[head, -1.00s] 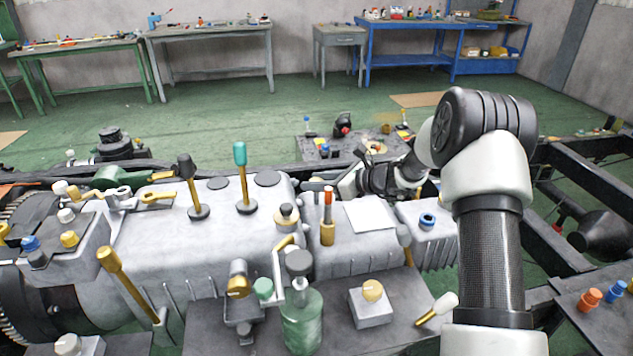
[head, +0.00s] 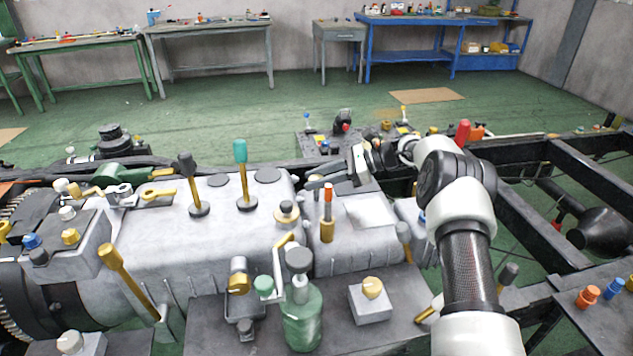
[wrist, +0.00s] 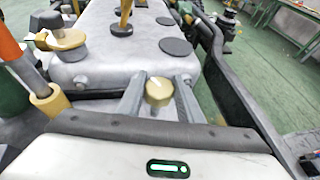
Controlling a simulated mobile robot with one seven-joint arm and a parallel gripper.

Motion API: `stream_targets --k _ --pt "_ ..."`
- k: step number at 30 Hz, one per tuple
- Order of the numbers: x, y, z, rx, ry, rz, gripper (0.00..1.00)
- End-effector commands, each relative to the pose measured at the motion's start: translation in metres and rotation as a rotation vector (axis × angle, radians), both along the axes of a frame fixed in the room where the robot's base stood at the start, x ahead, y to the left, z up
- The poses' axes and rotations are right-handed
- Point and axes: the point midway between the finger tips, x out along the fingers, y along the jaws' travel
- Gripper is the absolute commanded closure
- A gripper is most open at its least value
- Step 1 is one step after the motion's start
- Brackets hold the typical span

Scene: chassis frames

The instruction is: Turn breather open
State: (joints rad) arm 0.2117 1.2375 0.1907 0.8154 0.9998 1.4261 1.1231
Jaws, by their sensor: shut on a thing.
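A brass-coloured round knob with a pale line across its top (wrist: 158,90), which I take to be the breather, stands between my two grey fingers in the wrist view. My gripper (wrist: 160,98) is shut on it, one finger on each side. In the head view my gripper (head: 312,182) reaches leftward over the far side of the grey gear housing (head: 345,238). The knob cannot be made out there. The line on the knob runs slantwise in the wrist view.
An orange-tipped lever (head: 328,212) and a grey-topped brass cap (head: 286,212) stand close in front of my gripper. Teal (head: 240,170) and black (head: 190,185) levers rise to the left. A green bottle (head: 301,315) stands nearer. Dark frame rails lie right.

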Motion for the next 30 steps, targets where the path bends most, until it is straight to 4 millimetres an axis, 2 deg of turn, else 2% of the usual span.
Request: stream_targets --k 10,25,26,29,30 --pt "0.0003 -0.0005 -0.0014 0.000 -0.001 0.079 0.89" --pt "0.0000 -0.0001 0.0004 0.001 0.000 0.091 0.89" --pt "0.0001 -0.0001 0.0004 0.001 0.000 0.091 0.65" --pt "0.0001 0.0000 0.0003 0.001 0.000 0.091 0.48" --pt "0.0001 0.0000 0.0003 0.001 0.000 0.091 0.48"
